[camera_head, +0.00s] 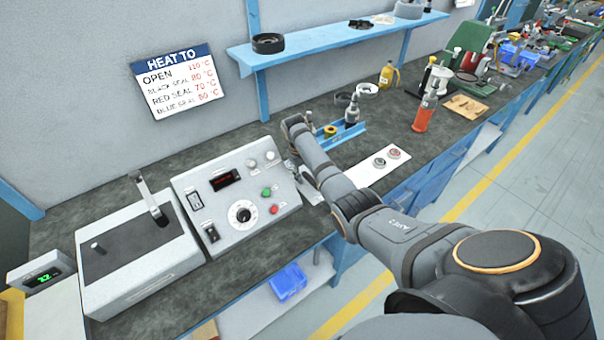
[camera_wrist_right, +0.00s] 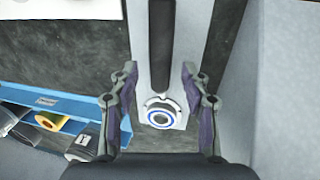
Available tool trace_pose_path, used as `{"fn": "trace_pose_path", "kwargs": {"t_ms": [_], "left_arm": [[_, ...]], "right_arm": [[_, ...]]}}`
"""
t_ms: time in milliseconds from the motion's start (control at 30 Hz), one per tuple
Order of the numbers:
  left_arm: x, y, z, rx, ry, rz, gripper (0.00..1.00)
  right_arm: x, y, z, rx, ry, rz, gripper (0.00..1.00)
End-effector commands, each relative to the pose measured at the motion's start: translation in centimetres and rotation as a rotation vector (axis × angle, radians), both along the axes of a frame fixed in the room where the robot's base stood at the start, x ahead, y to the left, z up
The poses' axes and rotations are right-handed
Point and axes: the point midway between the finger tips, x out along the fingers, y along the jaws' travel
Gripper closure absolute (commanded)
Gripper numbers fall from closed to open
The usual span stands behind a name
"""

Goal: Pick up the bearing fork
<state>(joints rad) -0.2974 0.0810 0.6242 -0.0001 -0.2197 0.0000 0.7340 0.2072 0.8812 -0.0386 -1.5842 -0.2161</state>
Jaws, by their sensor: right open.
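In the right wrist view, what looks like the bearing fork (camera_wrist_right: 161,45) has a long black handle. A round bearing with a blue ring (camera_wrist_right: 162,117) sits at its lower end, over a pale grey strip. My right gripper (camera_wrist_right: 160,82) is open, with one finger on each side of the fork and a gap on both sides. Whether the fingers are at its height I cannot tell. In the head view the right gripper (camera_head: 306,184) is partly hidden by my arm, beside the control box. My left gripper is not in view.
The control box (camera_head: 210,227) stands close on the left. A blue rack (camera_head: 345,137) with small parts is at the right, also seen in the wrist view (camera_wrist_right: 60,102). A white mat (camera_head: 372,170) with two rings lies nearer the bench front.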

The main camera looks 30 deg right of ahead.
Motion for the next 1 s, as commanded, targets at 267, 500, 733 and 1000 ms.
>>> {"fn": "trace_pose_path", "kwargs": {"t_ms": [267, 500, 733, 1000], "left_arm": [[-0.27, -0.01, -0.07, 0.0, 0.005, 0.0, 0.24], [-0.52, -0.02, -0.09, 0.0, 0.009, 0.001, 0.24], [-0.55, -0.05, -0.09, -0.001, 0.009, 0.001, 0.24], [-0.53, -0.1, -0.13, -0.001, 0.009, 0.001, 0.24]], "right_arm": [[0.01, -0.05, -0.25, 0.0, -0.001, 0.0, 0.57], [0.02, -0.03, -0.23, 0.0, -0.001, 0.0, 0.89], [0.02, -0.02, -0.23, 0.0, -0.001, 0.0, 1.0], [0.1, -0.04, -0.03, 0.0, -0.003, 0.001, 1.0]]}}
